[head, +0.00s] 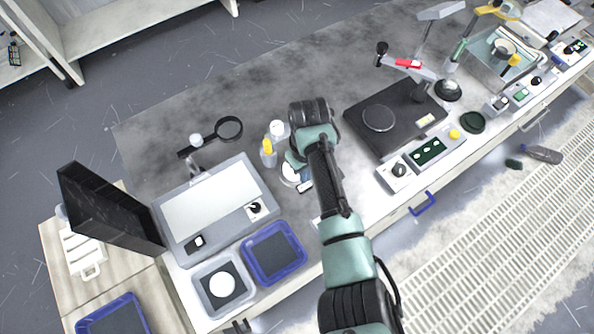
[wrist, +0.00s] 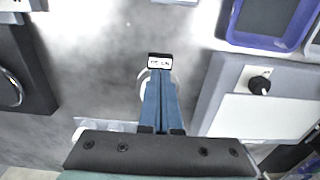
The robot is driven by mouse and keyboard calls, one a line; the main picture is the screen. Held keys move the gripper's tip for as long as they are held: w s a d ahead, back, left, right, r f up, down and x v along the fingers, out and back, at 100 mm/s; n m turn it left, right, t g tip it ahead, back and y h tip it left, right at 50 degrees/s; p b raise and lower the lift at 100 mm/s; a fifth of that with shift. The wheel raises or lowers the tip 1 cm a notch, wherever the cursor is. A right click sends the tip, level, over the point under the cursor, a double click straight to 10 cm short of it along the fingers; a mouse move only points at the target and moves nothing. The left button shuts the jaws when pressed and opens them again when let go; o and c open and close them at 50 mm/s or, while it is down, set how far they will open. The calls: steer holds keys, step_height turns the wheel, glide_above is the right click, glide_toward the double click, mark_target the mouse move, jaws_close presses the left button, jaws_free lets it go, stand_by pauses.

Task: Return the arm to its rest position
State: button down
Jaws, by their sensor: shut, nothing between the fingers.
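My arm reaches from the bottom of the head view up over the bench (head: 270,75), and its wrist bends down at the middle. In the wrist view my gripper (wrist: 160,78) has its two blue fingers together with nothing between them. Just beyond the fingertips is a small black-framed label or display (wrist: 160,61). A pale round thing lies partly hidden behind the fingers; I cannot tell whether they touch it. In the head view the fingers are mostly hidden by my wrist.
Left of my arm are two bottles, a yellow-topped one (head: 268,152) and a white-capped one (head: 277,131), a grey machine (head: 217,200) and a blue tray (head: 302,262). Right is a black platen machine (head: 400,117) with a red-handled arm (head: 408,64). The bench's back left is mostly clear.

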step_height(320, 180, up, 2)
steer(key=shift+r+p, duration=0.1)
steer(key=shift+p, duration=0.7)
steer(key=w+a+r+t+y, duration=0.1)
steer(key=w+a+r+t, duration=0.4)
steer(key=r, duration=0.4)
steer(key=w+a+r+t+y, duration=0.1)
steer(key=w+a+r+t, duration=0.15)
steer(key=w+r, duration=0.55)
step_height(320, 180, up, 20)
steer(key=w+a+m+t+y, duration=0.1)
steer(key=w+m+t, duration=0.1)
steer(key=t, duration=0.5)
steer(key=s+d+r+m+t, duration=0.1)
steer(key=s+r+t, duration=0.2)
steer(key=r, duration=0.6)
steer(key=s+d+r+t, duration=0.2)
steer(key=s+r+t, duration=0.1)
steer(key=r, duration=0.6)
steer(key=s+d+r+m+t+h, duration=0.1)
steer(key=s+d+r+m+t, duration=0.1)
steer(key=s+r, duration=0.5)
steer(key=s+d+r+m+t+h, duration=0.2)
steer(key=s+r+t, duration=0.3)
steer(key=s+r, duration=0.3)
steer(key=shift+s+d+r, duration=0.15)
steer(key=shift+s+d, duration=0.55)
steer(key=shift+d, duration=0.05)
